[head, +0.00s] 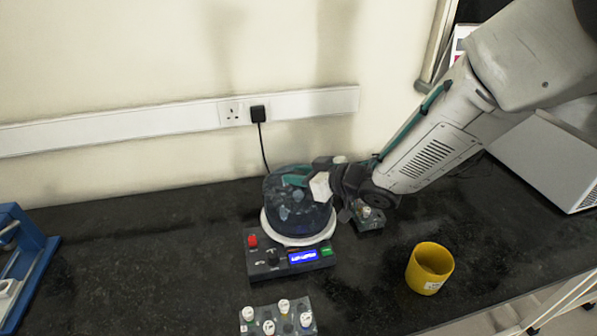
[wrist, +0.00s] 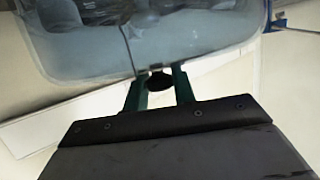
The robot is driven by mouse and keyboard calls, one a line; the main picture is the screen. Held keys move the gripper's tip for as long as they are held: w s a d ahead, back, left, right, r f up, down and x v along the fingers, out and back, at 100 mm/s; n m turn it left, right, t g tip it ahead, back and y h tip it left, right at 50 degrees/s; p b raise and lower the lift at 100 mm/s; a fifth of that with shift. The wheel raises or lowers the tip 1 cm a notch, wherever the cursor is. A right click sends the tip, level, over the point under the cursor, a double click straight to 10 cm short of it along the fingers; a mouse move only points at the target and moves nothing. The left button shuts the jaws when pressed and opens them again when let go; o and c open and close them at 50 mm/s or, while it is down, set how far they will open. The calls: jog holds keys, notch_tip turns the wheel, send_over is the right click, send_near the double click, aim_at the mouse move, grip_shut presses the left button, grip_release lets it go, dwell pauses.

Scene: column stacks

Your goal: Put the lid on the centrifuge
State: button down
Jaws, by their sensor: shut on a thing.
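The centrifuge (head: 262,274) stands on the dark bench, with a white ring on top, a red button, a knob, a lit blue display and a green button. The lid (head: 312,222), a translucent bluish dome, is over the white ring; I cannot tell whether it rests on it or hangs just above. In the wrist view the lid (wrist: 190,40) fills the top. My gripper (head: 292,181) comes in from the right at the lid's top. In the wrist view my gripper (wrist: 158,78) has its green fingers closed on the lid's small dark knob (wrist: 158,82).
A tube rack (head: 278,318) with white-capped tubes stands in front of the centrifuge. Another small rack (head: 368,217) is behind right, partly under my arm. A yellow cup (head: 428,268) stands right. A blue device (head: 30,262) is far left. A black plug (head: 258,114) and cable run behind.

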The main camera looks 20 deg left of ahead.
jog(key=shift+f, duration=0.7)
jog(key=shift+f, duration=0.4)
jog(key=c, duration=0.6)
grip_release()
jog(key=shift+r, duration=3.05)
